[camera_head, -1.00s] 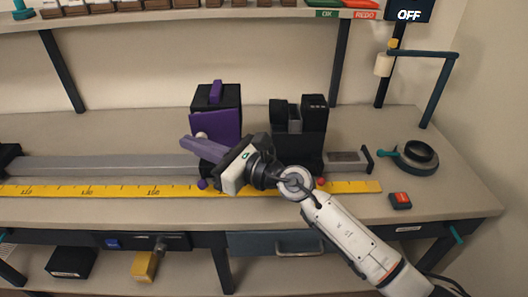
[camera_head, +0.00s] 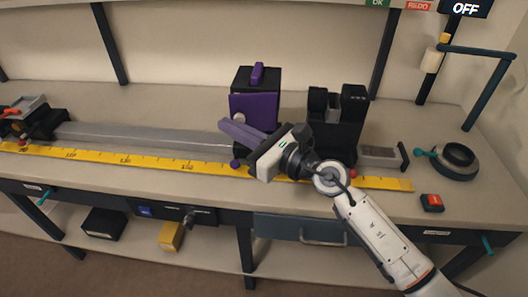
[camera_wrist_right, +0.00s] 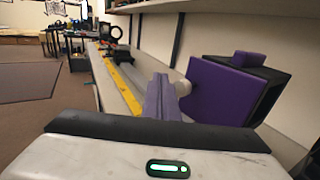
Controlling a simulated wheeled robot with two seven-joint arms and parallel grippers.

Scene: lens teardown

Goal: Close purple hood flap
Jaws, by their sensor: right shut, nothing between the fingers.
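The hood is a black box with a purple front flap (camera_head: 262,112) and a purple block (camera_head: 257,74) on top. It stands on the bench near the grey rail. I cannot tell how far the flap stands open. My right gripper (camera_head: 224,123) is shut and empty, its greyish-purple fingers in front of the flap's lower part. The fingers (camera_wrist_right: 160,85) point ahead, left of the flap. My left gripper is not in view.
A black twin-post unit (camera_head: 337,120) stands right of the hood. A dark ring (camera_head: 457,158) and a red-topped block (camera_head: 432,202) lie farther right. A grey rail (camera_head: 150,138) and yellow ruler (camera_head: 125,160) run left to a black device (camera_head: 35,120). The back left bench is clear.

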